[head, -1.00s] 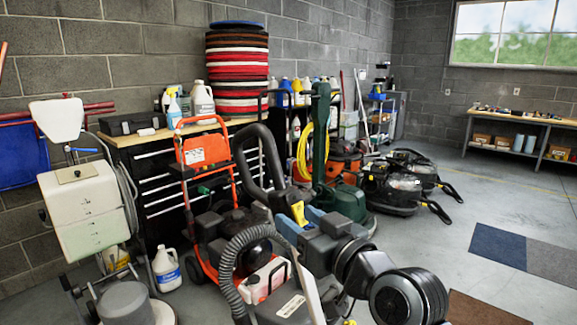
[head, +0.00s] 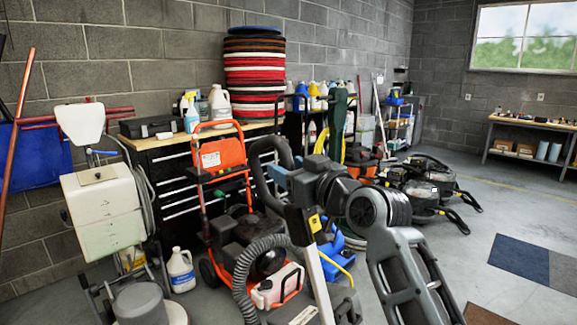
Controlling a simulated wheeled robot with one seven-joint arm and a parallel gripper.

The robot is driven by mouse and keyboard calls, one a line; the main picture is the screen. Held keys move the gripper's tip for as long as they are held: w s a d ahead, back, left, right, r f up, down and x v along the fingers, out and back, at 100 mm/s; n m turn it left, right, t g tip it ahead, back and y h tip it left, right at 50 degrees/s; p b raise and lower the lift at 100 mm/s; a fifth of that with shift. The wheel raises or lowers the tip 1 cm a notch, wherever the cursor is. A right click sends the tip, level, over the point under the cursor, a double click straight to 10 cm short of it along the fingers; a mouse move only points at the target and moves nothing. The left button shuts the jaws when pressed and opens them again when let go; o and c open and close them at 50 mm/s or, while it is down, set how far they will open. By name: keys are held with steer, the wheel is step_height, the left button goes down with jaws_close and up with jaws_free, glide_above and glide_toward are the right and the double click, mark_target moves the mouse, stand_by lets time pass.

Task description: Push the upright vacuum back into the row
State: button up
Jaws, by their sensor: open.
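What looks like the upright vacuum (head: 321,287) stands at the bottom centre, close to me. It has a pale pole, a black upper handle with a yellow mark, and a dark grey body with a label, cut off by the lower edge. My gripper (head: 279,179), with blue on its fingers, is at the end of my dark arm near the top of that handle. It is open, seen from behind. The wrist hides the gap between its fingers, so I cannot tell whether it touches the handle.
An orange-framed machine (head: 221,154) stands close on the left, with a grey hose beside the vacuum. Black floor machines (head: 419,184) line up behind right. A tool chest (head: 172,178) backs the row. Floor is clear at right, around a blue mat (head: 520,257).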

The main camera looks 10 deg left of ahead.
steer(key=shift+w+a, duration=0.3)
steer(key=shift+c, duration=0.3)
jaws_close()
